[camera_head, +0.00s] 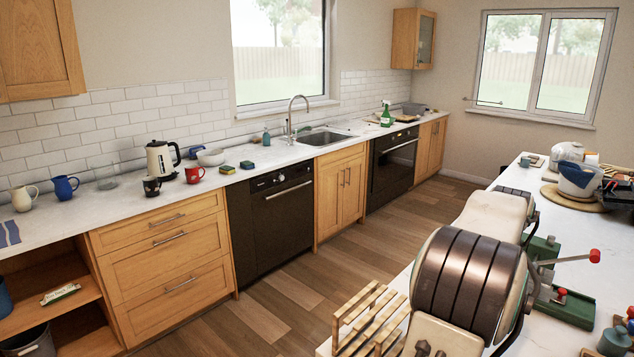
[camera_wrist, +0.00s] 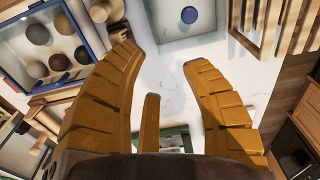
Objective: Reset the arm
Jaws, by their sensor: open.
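In the head view my arm's cream links and dark ribbed brown parts fill the lower right, over the right-hand worktop. I cannot make out the fingers in the head view.
Near my fingers, the wrist view shows a blue-edged tray (camera_wrist: 12,82) of several round lumps, a grey tray with a blue ball (camera_wrist: 189,15), and wooden slats (camera_wrist: 252,25). In the head view, a green red-knobbed device (camera_head: 567,303) stands beside my arm. The floor (camera_head: 300,285) is clear.

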